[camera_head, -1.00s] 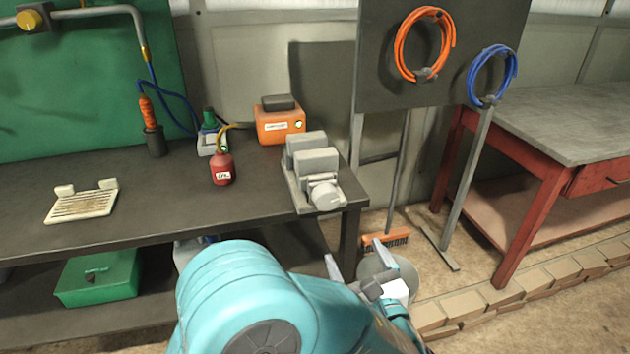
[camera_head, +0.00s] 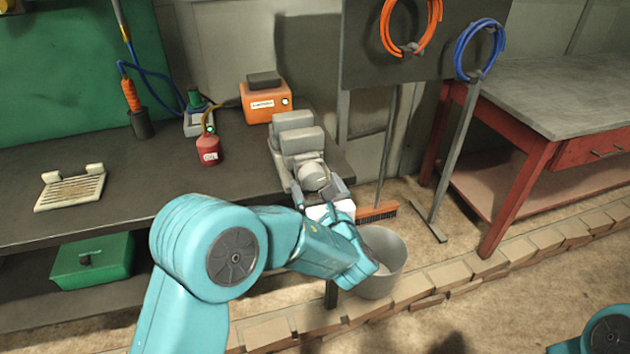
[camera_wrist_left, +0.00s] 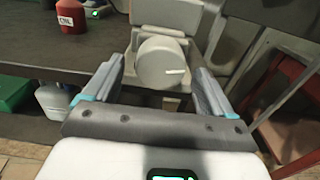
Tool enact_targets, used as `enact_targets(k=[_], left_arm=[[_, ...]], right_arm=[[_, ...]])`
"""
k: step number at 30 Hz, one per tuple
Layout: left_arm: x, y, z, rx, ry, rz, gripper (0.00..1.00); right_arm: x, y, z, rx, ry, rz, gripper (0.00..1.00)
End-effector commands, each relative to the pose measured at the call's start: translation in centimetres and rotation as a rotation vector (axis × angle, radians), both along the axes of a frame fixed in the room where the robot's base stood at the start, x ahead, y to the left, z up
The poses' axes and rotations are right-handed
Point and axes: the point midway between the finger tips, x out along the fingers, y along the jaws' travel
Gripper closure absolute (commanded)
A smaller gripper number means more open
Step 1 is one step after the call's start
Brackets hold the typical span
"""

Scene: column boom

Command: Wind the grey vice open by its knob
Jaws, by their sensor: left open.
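The grey vice (camera_head: 297,138) stands at the right end of the dark workbench. Its round knob (camera_head: 314,176) faces the front edge; the knob also shows in the left wrist view (camera_wrist_left: 162,63), with a white mark on its face. My left gripper (camera_head: 318,187) is open, with its fingers pointing at the knob. In the left wrist view my left gripper (camera_wrist_left: 158,78) has one finger on each side of the knob. I cannot tell whether they touch it. The jaw gap of the vice is hard to make out. My right gripper is out of view.
A red can (camera_head: 208,150) and an orange box (camera_head: 267,103) stand on the bench (camera_head: 130,210) left of the vice. A grey bucket (camera_head: 388,262) and a broom head (camera_head: 376,212) are on the floor below. A red-legged table (camera_head: 540,100) stands at right.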

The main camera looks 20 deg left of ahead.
Motion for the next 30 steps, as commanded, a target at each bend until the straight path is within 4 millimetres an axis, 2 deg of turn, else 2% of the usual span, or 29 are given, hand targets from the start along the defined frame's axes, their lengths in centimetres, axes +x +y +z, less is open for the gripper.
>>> enact_targets(k=[4, 12, 13, 18, 23, 30], left_arm=[[1.0, 0.7, 0.0, 0.001, 0.000, 0.002, 0.15], [1.2, 0.7, 0.0, 0.000, 0.000, 0.001, 0.15], [1.2, 0.7, 0.0, 0.000, 0.000, 0.001, 0.18], [1.2, 0.7, 0.0, 0.001, -0.001, 0.001, 0.71], [1.2, 0.7, -0.1, -0.007, -0.006, 0.002, 0.71], [1.2, 0.7, -0.4, -0.101, -0.072, 0.002, 0.70]], right_arm=[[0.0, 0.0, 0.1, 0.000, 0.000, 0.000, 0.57], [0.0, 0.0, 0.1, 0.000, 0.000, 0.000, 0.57], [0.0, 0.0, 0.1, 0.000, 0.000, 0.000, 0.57], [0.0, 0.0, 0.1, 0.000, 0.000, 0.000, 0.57], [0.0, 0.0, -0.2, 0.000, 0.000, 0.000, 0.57], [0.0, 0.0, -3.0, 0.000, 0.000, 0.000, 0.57]])
